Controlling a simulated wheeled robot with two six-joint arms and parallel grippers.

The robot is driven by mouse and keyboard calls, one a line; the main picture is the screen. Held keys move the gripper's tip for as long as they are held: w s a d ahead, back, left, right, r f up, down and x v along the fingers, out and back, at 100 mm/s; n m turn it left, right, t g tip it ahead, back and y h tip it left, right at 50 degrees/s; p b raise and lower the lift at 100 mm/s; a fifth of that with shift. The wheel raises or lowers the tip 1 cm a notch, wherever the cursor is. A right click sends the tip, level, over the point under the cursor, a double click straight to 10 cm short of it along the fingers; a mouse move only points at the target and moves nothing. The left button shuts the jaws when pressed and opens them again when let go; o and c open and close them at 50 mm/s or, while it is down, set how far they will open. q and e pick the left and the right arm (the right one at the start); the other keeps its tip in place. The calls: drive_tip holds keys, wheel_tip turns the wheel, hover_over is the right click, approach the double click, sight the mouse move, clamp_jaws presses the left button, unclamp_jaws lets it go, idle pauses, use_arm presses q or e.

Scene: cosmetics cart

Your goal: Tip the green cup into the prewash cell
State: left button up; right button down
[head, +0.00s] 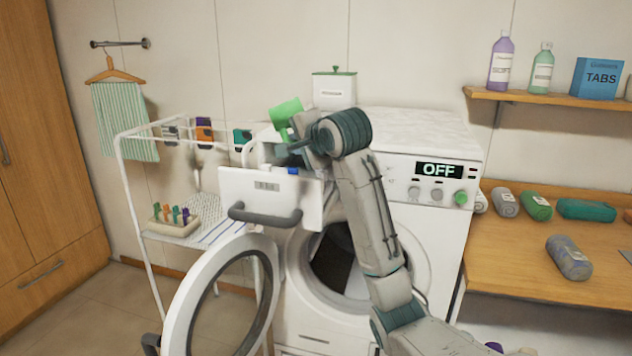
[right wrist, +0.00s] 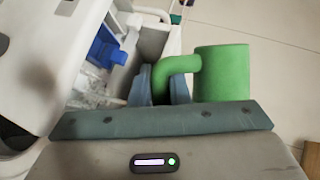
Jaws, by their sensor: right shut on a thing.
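The green cup (head: 285,112) is tilted and held above the open detergent drawer (head: 262,190) of the washing machine. My right gripper (head: 298,140) is shut on the cup's handle; the right wrist view shows the handle (right wrist: 170,68) between the fingers and the cup body (right wrist: 222,75) to their right. In that view the drawer's compartments lie left of the cup, with a blue insert (right wrist: 107,48) in one. The cup's inside is hidden, and I cannot tell which compartment is the prewash cell. My left gripper is not in view.
The washer's round door (head: 187,305) stands open at front left. A drying rack (head: 128,190) is left of the machine. A white lidded canister (head: 334,92) stands behind my right gripper. A wooden bench (head: 520,262) with rolled cloths is at right.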

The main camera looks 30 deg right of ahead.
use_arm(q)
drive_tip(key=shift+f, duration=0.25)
use_arm(e)
drive_tip(key=shift+d+r+m, duration=0.1)
drive_tip(key=shift+d+m, duration=0.1)
drive_tip(key=shift+m, duration=0.2)
use_arm(q)
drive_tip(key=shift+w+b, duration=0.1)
drive_tip(key=shift+b, duration=0.2)
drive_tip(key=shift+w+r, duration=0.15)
use_arm(e)
drive_tip(key=shift+y, duration=0.3)
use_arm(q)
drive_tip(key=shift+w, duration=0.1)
use_arm(e)
drive_tip(key=shift+s+d+r, duration=0.1)
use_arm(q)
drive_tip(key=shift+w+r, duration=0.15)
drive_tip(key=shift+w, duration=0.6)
use_arm(e)
drive_tip(key=shift+r+m+t, duration=0.1)
drive_tip(key=shift+m+t, duration=0.3)
drive_tip(key=shift+m, duration=0.1)
use_arm(q)
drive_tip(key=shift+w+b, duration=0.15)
drive_tip(key=shift+b, duration=0.15)
